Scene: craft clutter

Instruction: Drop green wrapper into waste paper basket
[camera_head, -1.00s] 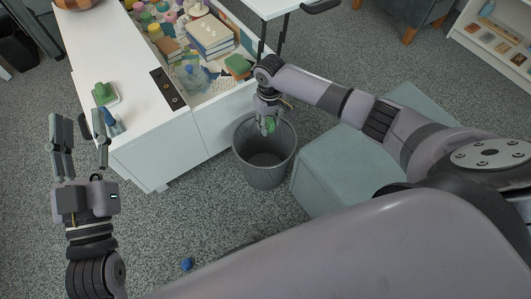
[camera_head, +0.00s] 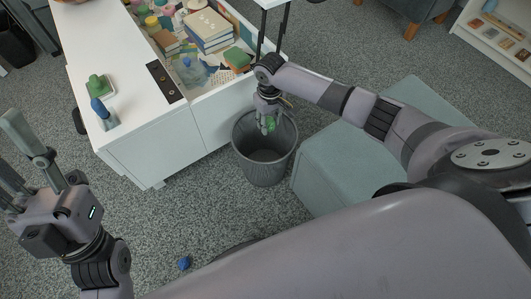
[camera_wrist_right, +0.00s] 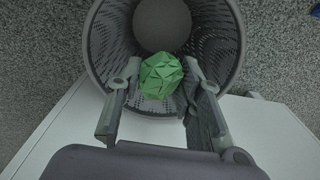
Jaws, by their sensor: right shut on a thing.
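The green wrapper (camera_wrist_right: 161,76) is a crumpled ball held between the fingertips of my right gripper (camera_wrist_right: 160,80) in the right wrist view. In the head view my right gripper (camera_head: 267,118) is shut on the green wrapper (camera_head: 271,125), above the back rim of the waste paper basket. The grey mesh waste paper basket (camera_head: 264,170) stands upright on the carpet and looks empty inside. Its opening also shows behind the wrapper in the right wrist view (camera_wrist_right: 228,48). My left gripper (camera_head: 40,160) is at the left edge, fingers spread, with nothing between them.
A white cabinet (camera_head: 150,150) with an open drawer of books and craft items stands left of the basket. A pale teal ottoman (camera_head: 345,165) stands close on its right. A small blue object (camera_head: 185,263) lies on the carpet in front.

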